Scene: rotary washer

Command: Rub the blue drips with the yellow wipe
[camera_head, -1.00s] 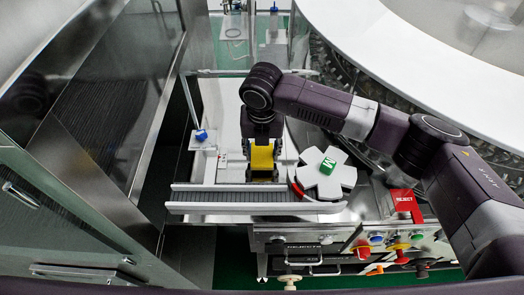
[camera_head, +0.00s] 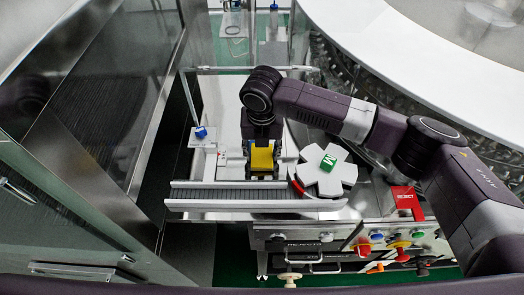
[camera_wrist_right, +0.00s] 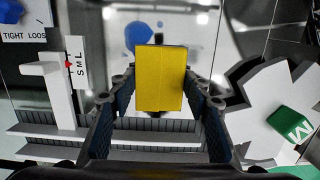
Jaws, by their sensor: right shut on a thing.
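The yellow wipe (camera_wrist_right: 160,78) is a block held between the fingers of my right gripper (camera_wrist_right: 158,112) in the right wrist view. The gripper is shut on it. In the head view the wipe (camera_head: 262,158) shows below my right wrist, just behind the conveyor. The blue drips (camera_wrist_right: 138,38) show on the pale surface beyond the wipe in the right wrist view. The wipe partly covers that area, and I cannot tell whether it touches them. My left gripper is not in view.
A grey conveyor (camera_head: 235,195) runs in front of the gripper. A white star wheel (camera_head: 328,172) with a green M block (camera_head: 328,162) is close on the right. A blue-topped post (camera_head: 201,132) stands left. Control knobs (camera_head: 400,250) line the front panel.

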